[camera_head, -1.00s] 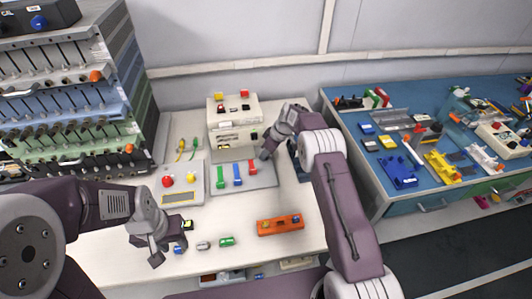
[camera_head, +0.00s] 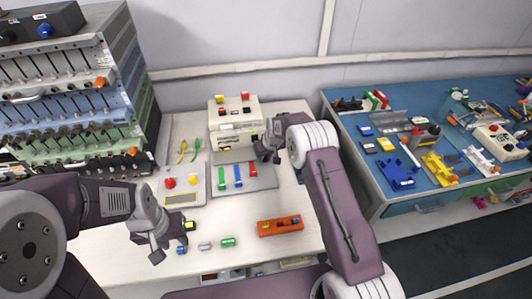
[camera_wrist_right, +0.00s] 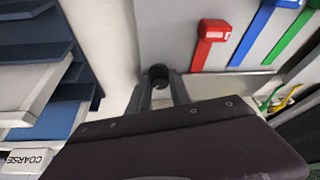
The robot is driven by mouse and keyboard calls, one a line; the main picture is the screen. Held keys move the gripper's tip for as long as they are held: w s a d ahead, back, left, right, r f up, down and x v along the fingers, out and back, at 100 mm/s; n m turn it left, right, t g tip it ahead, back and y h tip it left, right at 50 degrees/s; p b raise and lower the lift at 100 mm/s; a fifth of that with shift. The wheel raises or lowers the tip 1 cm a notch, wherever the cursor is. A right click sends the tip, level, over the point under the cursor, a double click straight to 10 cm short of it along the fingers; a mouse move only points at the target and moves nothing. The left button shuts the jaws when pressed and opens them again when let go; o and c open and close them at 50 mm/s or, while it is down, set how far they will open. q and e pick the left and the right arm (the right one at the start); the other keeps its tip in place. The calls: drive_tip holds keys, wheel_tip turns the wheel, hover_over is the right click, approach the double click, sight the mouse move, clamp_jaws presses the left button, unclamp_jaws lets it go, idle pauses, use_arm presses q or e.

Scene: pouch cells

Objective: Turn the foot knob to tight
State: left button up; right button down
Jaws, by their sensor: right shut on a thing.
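In the right wrist view, my right gripper (camera_wrist_right: 165,92) is shut on a small dark round knob (camera_wrist_right: 158,73) at the edge of the grey plate (camera_wrist_right: 185,55). The fingers cover part of the knob, and no mark on it can be read. In the head view, my right gripper (camera_head: 267,156) is at the right back of the grey plate (camera_head: 262,181), beside the red lever; the knob is hidden there. My left gripper (camera_head: 168,250) is open and empty over the bench's left front, near a small blue block.
Red (camera_wrist_right: 210,45), blue (camera_wrist_right: 255,35) and green levers stand on the plate. An orange holder (camera_head: 280,226) lies in front.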

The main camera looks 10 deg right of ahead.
drive_tip(key=shift+a+m+h, duration=0.1)
drive_tip(key=shift+m+h, duration=0.3)
drive_tip(key=shift+m, duration=1)
drive_tip(key=m+h+b, duration=0.1)
drive_tip(key=m+b, duration=0.2)
drive_tip(key=shift+w+a+f+m+h, duration=0.1)
drive_tip(key=shift+f+m+h, duration=0.1)
drive_tip(key=shift+m+h, duration=0.15)
drive_tip(key=shift+m+h+b, duration=0.35)
drive_tip(key=shift+m+b, duration=0.25)
drive_tip(key=shift+m, duration=0.25)
drive_tip(key=shift+a+r+m+g+h, duration=0.15)
drive_tip(key=shift+m+g+h, duration=0.25)
drive_tip(key=shift+m, duration=0.8)
drive_tip(key=shift+m+g, duration=0.3)
drive_tip(key=shift+m, duration=0.6)
drive_tip(key=shift+h, duration=0.3)
drive_tip(key=c, duration=1.2)
unclamp_jaws()
drive_tip(key=shift+o, duration=0.2)
